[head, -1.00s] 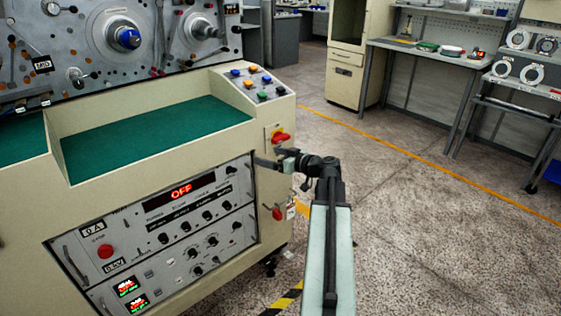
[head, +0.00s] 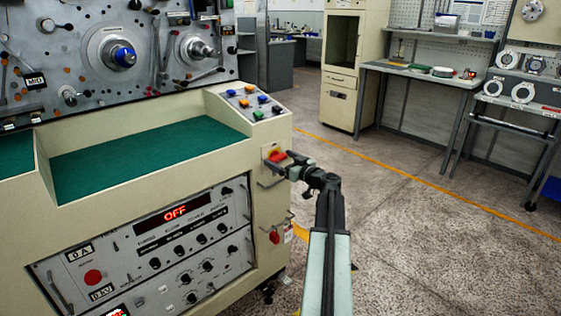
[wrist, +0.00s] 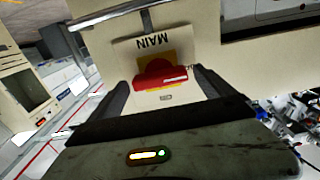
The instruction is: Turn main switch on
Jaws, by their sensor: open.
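The main switch (wrist: 160,75) is a red rotary handle on a yellow plate, under the label "MAIN", which appears upside down in the wrist view. In the head view the red main switch (head: 277,156) is on the cream side face of the winding machine, below the button panel. My gripper (wrist: 158,82) is open, with one dark finger on each side of the red handle. I cannot tell whether the fingers touch it. In the head view my gripper (head: 287,163) is right at the switch and partly covers it. The machine's display (head: 175,214) reads OFF in red.
A metal bar handle (head: 272,183) sits below the switch. Another red knob (head: 274,237) is lower on the same face. A panel of coloured buttons (head: 253,102) is above. The floor to the right is clear up to the workbench (head: 425,75).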

